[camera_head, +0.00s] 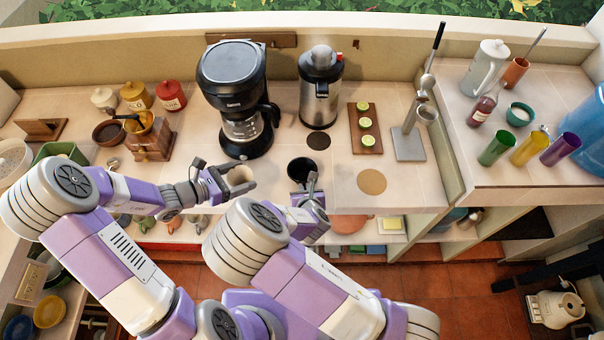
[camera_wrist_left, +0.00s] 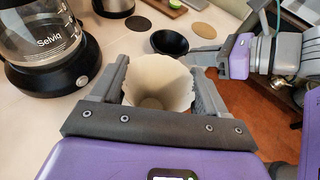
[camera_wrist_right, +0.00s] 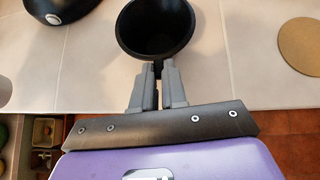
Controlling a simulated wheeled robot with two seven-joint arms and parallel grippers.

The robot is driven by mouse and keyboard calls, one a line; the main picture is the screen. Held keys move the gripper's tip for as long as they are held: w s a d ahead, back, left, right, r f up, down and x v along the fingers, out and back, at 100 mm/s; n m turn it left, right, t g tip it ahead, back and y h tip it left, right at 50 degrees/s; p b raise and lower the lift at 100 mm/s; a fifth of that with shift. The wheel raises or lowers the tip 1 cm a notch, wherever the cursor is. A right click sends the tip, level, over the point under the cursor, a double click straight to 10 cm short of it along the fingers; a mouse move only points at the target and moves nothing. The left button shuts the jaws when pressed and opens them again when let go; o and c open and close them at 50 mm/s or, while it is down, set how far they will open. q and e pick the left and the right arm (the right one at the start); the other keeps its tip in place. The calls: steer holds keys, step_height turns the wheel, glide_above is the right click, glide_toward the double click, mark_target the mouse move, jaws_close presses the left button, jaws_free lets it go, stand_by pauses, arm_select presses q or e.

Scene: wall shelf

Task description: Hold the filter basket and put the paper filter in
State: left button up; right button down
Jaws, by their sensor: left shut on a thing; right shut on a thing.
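The paper filter (camera_wrist_left: 160,82) is a pale, open cone with a wavy rim. My left gripper (camera_wrist_left: 160,90) is shut on it, with one finger on each side; in the head view the filter (camera_head: 239,175) shows between its fingers (camera_head: 238,184). The black filter basket (camera_wrist_right: 156,30) is a round, open cup, empty as far as I can see. My right gripper (camera_wrist_right: 157,72) is shut on the near side of the basket. In the head view the basket (camera_head: 301,168) is to the right of the filter, with a gap between them.
The coffee maker (camera_head: 232,90) with its glass carafe stands behind the left gripper. A steel juicer (camera_head: 320,90), a board with lime slices (camera_head: 365,128) and a lever press (camera_head: 410,140) stand further right. A round cork mat (camera_head: 372,182) lies on clear counter right of the basket.

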stand_by(0.6)
arm_select(q)
steer(key=w+d+r, duration=0.2)
steer(key=w+d, duration=0.2)
steer(key=d, duration=0.5)
steer(key=w+d+r, duration=0.1)
steer(key=w+d, duration=0.4)
steer(key=d, duration=0.3)
steer(key=shift+s+d+f, duration=0.1)
steer(key=shift+f, duration=2.3)
steer(key=shift+s+f, duration=0.1)
steer(key=shift+f, duration=2.3)
steer(key=o, duration=1)
steer(key=shift+r, duration=0.1)
